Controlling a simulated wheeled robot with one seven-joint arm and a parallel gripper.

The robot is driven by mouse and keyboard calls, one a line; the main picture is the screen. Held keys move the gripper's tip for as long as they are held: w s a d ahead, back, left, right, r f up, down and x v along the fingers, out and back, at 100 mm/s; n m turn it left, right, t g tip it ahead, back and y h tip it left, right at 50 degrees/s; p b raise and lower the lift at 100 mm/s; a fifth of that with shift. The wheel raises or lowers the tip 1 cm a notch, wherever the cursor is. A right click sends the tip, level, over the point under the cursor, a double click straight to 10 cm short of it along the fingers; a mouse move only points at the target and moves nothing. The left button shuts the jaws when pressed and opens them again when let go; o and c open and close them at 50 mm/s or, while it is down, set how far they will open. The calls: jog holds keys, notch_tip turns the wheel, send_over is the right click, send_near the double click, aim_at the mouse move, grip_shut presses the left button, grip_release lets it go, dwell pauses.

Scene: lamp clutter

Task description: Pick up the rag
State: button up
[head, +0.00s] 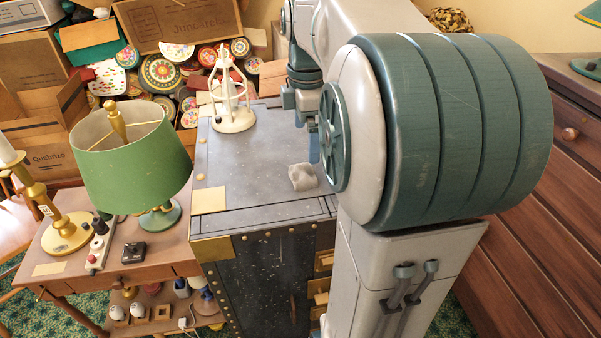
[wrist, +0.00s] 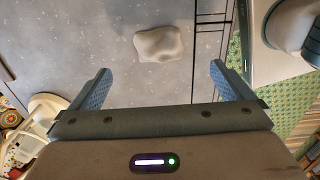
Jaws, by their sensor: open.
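The rag is a small crumpled grey-white cloth (head: 302,177) lying on the dark grey top of the trunk (head: 240,165), near its right side. In the wrist view the rag (wrist: 159,43) lies on the bare trunk top, ahead of the jaws and roughly centred between them. My gripper (wrist: 158,80) is open and empty, its two blue fingers spread apart. In the head view my gripper (head: 314,148) is partly hidden by my arm, above the trunk top close to the rag. The fingers look apart from the rag.
A white wire-framed stand (head: 233,115) is at the trunk's back. A green-shaded lamp (head: 135,160) and a brass lamp base (head: 66,233) stand on the wooden side table at left. Boxes and round tins crowd the back. A wooden dresser (head: 540,200) is at right. The trunk's middle is clear.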

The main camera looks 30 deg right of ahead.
aim_at(303, 167)
jog(key=f, duration=0.9)
jog(key=shift+w+a, duration=0.2)
jog(key=c, duration=1)
